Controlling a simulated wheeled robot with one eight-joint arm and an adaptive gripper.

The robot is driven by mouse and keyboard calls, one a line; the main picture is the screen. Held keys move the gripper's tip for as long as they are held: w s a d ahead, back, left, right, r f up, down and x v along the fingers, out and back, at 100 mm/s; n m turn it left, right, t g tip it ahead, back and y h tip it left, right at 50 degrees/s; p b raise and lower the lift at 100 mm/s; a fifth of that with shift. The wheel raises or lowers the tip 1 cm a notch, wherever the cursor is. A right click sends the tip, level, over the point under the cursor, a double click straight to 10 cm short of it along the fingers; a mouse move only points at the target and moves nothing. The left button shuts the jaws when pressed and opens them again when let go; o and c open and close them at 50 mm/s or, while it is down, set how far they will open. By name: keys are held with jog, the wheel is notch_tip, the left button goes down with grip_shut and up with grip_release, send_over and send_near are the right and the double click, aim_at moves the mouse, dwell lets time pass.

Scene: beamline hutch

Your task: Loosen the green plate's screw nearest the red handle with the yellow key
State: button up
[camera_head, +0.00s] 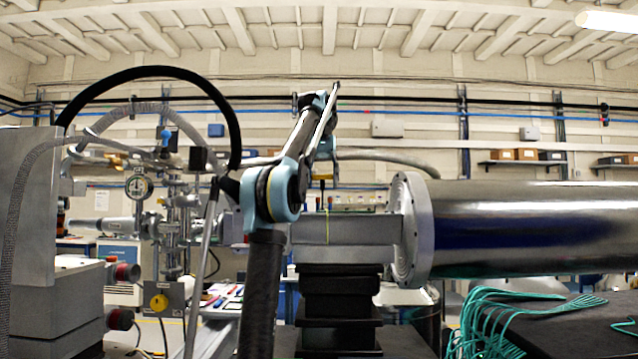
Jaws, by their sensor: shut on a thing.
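My arm rises in front of the beam pipe and bends over at the top, with its end hanging behind my own links. My gripper (323,180) is small and partly hidden there. It is shut on a thin yellow key (327,218), which points down in front of a grey rectangular duct. I cannot tell whether the key's tip touches anything. The green plate, its screws and the red handle cannot be made out in this view.
A large steel cylinder with a flange (412,230) fills the right. Teal cables (490,315) hang over a dark box at lower right. A hose arches above.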

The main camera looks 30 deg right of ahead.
jog(key=n+h, duration=0.1)
jog(key=n, duration=0.3)
dwell(0.5)
jog(key=shift+n+g+h, duration=0.3)
jog(key=shift+n+h, duration=0.1)
jog(key=shift+n, duration=0.8)
jog(key=shift+d+n+h, duration=0.1)
jog(key=shift+n+h, duration=0.2)
jog(key=shift+n, duration=0.5)
jog(key=n+h, duration=0.1)
jog(key=n, duration=0.2)
jog(key=shift+r+n, duration=0.1)
jog(key=shift+n, duration=0.3)
